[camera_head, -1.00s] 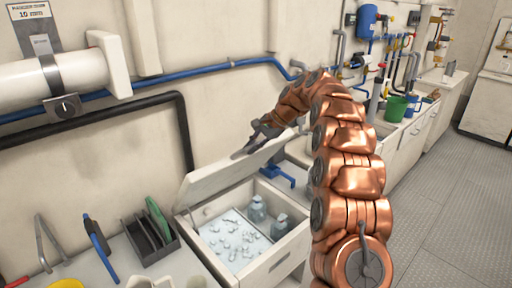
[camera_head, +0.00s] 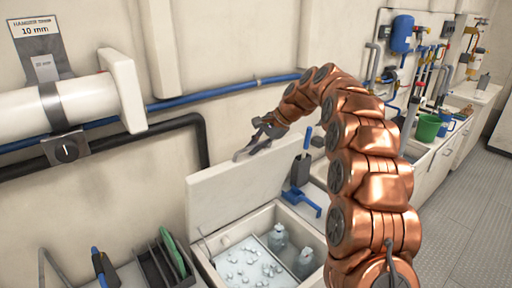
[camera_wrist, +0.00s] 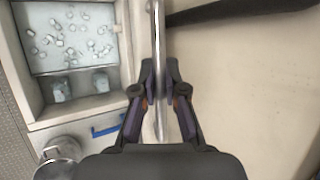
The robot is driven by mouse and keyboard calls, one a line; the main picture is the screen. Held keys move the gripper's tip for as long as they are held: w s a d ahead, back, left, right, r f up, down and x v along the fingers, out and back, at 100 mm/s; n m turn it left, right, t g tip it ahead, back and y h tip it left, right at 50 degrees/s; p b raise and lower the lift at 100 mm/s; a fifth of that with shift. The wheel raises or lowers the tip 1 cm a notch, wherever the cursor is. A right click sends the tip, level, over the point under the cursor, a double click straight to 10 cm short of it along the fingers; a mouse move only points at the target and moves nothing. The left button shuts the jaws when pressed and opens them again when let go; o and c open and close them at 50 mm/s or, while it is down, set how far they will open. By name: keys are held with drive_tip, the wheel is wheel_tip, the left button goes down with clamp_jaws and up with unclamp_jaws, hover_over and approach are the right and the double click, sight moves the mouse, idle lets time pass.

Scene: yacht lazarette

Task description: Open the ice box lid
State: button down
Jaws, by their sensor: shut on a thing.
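The ice box (camera_head: 210,262) stands in the counter with its lid (camera_head: 232,192) raised steeply, leaning up towards the wall behind. Inside the box are ice cubes on a pale tray and two bottles (camera_head: 277,236). My gripper (camera_head: 250,150) is at the top edge of the lid, shut on it. In the wrist view the lid shows edge-on as a thin strip (camera_wrist: 158,30) between the fingers of my gripper (camera_wrist: 159,88). The open box interior with ice (camera_wrist: 70,35) lies to the left of it there.
A blue scoop (camera_head: 300,199) lies right of the box. A dark rack (camera_head: 160,266) with a green board stands to the left. A black pipe (camera_head: 150,132) and a blue pipe (camera_head: 215,92) run along the wall behind. A green bucket (camera_head: 428,127) stands farther right.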

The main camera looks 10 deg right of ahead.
drive_tip(key=shift+w+d, duration=0.1)
drive_tip(key=c, duration=1.2)
unclamp_jaws()
drive_tip(key=shift+r, duration=0.1)
drive_tip(key=v, duration=1.1)
drive_tip(key=shift+s+r, duration=0.2)
drive_tip(key=shift+r, duration=0.1)
drive_tip(key=shift+d, duration=0.15)
drive_tip(key=shift+c, duration=0.3)
